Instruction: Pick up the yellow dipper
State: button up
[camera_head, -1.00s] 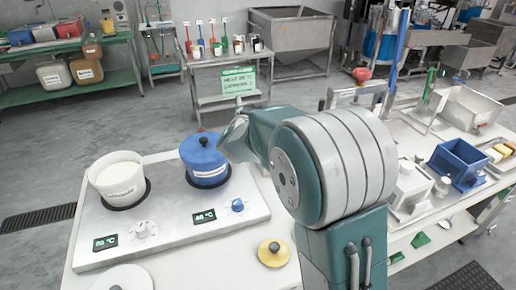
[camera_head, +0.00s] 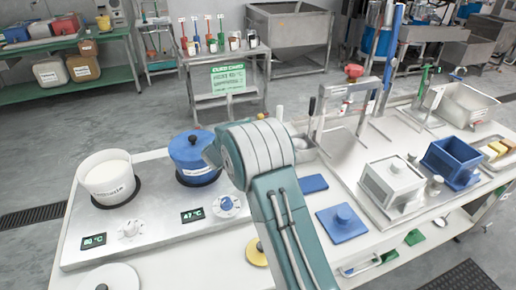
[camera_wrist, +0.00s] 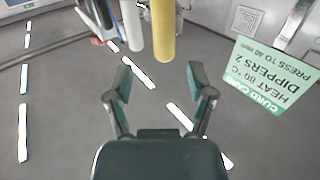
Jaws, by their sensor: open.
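In the wrist view a yellow rod-like handle (camera_wrist: 163,30), which I take to be the yellow dipper, hangs in from the top edge just right of centre. Its lower end is rounded, and its upper part is out of frame. My gripper (camera_wrist: 158,78) is open and empty, with its two fingers spread below the yellow end in the picture. The yellow end lies above the gap and is not between the fingertips. In the head view my arm hides the gripper, and I cannot pick out the yellow dipper among the upright tools (camera_head: 208,35) on the small cart.
A white rod (camera_wrist: 132,30) stands close left of the yellow one, with blue and red parts beyond. A green-and-white card (camera_wrist: 268,75) hangs at right. In the head view, a white pot (camera_head: 108,180) and blue pot (camera_head: 193,150) sit on a hot plate (camera_head: 150,240).

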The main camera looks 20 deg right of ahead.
aim_at(260, 117)
jog(key=x, duration=0.5)
jog(key=shift+w+a+f, duration=0.1)
jog(key=shift+w+a, duration=0.1)
grip_shut()
